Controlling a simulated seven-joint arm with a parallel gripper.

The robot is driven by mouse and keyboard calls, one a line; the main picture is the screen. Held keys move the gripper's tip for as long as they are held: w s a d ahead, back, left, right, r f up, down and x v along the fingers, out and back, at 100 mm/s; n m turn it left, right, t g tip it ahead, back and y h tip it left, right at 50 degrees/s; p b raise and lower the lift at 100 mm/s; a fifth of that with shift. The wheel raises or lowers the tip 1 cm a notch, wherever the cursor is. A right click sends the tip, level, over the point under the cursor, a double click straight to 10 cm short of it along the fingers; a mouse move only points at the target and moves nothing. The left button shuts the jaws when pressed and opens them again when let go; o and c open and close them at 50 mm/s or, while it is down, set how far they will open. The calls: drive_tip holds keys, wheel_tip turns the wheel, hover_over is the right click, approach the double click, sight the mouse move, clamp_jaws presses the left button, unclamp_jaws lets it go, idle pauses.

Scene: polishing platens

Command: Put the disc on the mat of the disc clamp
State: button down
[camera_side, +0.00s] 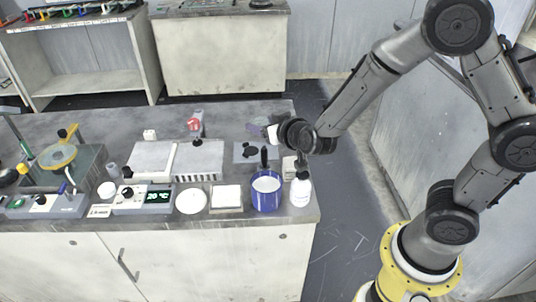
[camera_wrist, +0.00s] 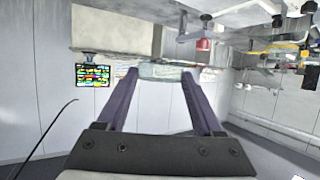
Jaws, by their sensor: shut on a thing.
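My gripper (camera_wrist: 161,78) is shut on a pale, greyish-green disc (camera_wrist: 160,70), held between the tips of its two purple fingers in the wrist view. In the side view my gripper (camera_side: 255,128) is above the right rear part of the bench, pointing left; the disc is too small to make out there. Below it on the bench lies a grey plate (camera_side: 239,157) with a dark round piece (camera_side: 250,150) on it; I cannot tell whether this is the disc clamp. A red-topped device (camera_side: 195,125) stands left of it and also shows in the wrist view (camera_wrist: 204,44).
White dishes, a unit with a lit display (camera_side: 158,196) and a yellow-disc stand (camera_side: 58,157) are farther left. The bench (camera_side: 240,112) behind is mostly clear.

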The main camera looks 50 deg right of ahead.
drive_tip(key=w+a+r+n+y, duration=0.4)
drive_tip(key=w+a+r, duration=0.1)
drive_tip(key=w+a, duration=0.2)
drive_tip(key=n+y, duration=0.4)
drive_tip(key=y, duration=0.1)
hover_over(256, 151)
wheel_tip(256, 151, down, 19)
drive_tip(key=shift+w+a+f, duration=0.1)
drive_tip(key=shift+f, duration=3.25)
drive_tip(key=shift+f, duration=0.35)
unclamp_jaws()
drive_tip(key=shift+f, duration=0.1)
